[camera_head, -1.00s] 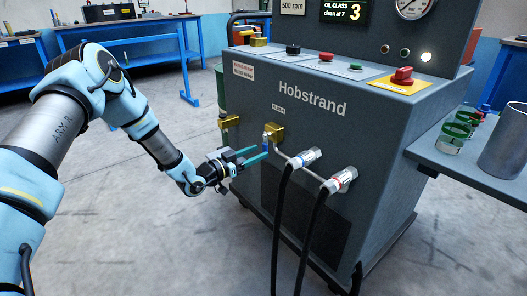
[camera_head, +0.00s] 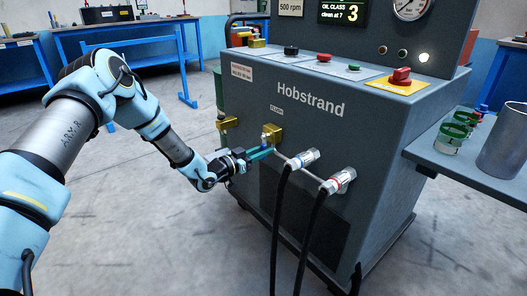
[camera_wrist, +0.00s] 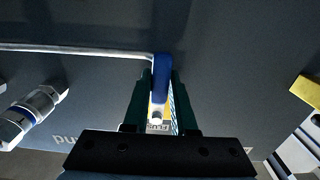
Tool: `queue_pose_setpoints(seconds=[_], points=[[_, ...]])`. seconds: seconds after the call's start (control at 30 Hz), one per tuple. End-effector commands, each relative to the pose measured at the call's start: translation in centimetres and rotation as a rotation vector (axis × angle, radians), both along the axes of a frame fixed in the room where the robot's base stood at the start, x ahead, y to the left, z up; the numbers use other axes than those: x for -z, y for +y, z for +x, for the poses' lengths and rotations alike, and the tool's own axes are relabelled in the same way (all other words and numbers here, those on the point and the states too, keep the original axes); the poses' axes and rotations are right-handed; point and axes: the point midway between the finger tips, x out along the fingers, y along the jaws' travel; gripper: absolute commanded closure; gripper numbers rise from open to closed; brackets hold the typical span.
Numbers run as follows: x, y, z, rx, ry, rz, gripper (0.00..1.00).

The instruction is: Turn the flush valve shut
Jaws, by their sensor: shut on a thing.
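The flush valve is a brass block (camera_head: 273,133) on the front of the grey Hobstrand machine, below a small label. Its blue lever handle (camera_wrist: 161,78) shows in the wrist view between the two green fingers of my gripper (camera_wrist: 161,90), which are shut on it. In the head view my gripper (camera_head: 262,152) is at the valve's lower left, and its fingers hide most of the handle. A thin metal pipe runs from the valve to the right.
Two hose couplings, one blue-ringed (camera_head: 304,159) and one red-ringed (camera_head: 341,181), stick out right of the valve with black hoses hanging down. Another brass fitting (camera_head: 227,123) is to the left. The floor at left is open.

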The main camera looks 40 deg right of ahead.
Motion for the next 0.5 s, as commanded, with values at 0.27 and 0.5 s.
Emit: queue_pose_setpoints(seconds=[0.27,0.5], points=[[0.00,0.01,0.00,0.000,0.000,0.000,1.00],[0.00,0.02,0.00,0.000,0.000,0.000,1.00]])
